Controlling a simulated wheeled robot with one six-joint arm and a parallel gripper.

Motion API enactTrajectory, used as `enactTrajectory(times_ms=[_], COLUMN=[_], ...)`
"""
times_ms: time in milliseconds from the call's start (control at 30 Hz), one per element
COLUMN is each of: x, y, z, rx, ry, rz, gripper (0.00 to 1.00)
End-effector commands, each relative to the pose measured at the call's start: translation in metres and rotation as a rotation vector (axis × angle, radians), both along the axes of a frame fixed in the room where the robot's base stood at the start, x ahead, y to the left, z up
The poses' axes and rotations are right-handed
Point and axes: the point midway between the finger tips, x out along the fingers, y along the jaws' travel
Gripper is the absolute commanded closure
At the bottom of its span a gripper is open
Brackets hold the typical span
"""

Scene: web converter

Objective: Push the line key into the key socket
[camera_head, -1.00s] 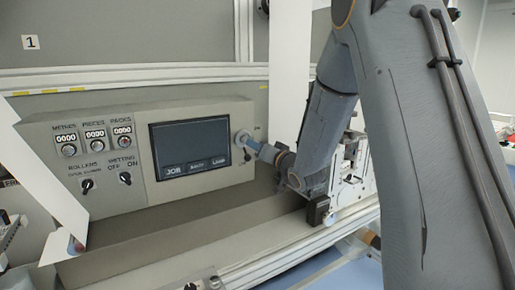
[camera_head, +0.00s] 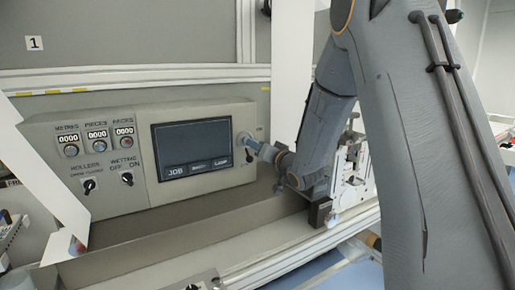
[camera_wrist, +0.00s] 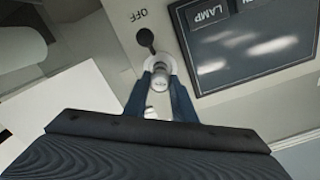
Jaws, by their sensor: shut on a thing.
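The line key (camera_wrist: 159,82) is a small pale metal piece between my fingertips in the wrist view. My gripper (camera_wrist: 160,75) is shut on it, one dark finger on each side. The key socket (camera_wrist: 159,62) is a light round ring on the panel face, directly at the fingertips. The key lines up with it and its front end is hidden, so I cannot tell how deep it sits. In the head view my gripper (camera_head: 256,146) reaches the panel's right end, beside the screen, where key and socket are too small to separate.
The grey control panel (camera_head: 110,193) carries a dark screen (camera_head: 192,146), dials and switches. A black knob (camera_wrist: 146,38) sits close beside the socket, under OFF lettering. A white sheet (camera_head: 290,70) hangs behind my arm. A machine block (camera_head: 350,175) stands right of my gripper.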

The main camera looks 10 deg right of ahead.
Motion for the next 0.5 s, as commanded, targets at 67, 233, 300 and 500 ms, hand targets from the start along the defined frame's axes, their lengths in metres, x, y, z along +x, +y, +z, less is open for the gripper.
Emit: enactTrajectory(times_ms=[67, 233, 300, 500], x=[0.0016, 0.0045, 0.0045, 0.0044], y=[0.0007, 0.0017, 0.0017, 0.0017], z=[0.0000, 0.0005, 0.0007, 0.0007], rx=[0.000, 0.000, 0.000, 0.000], ry=[0.000, -0.001, -0.001, -0.001], rz=[0.000, 0.000, 0.000, 0.000], gripper=[1.00, 1.00, 1.00, 0.68])
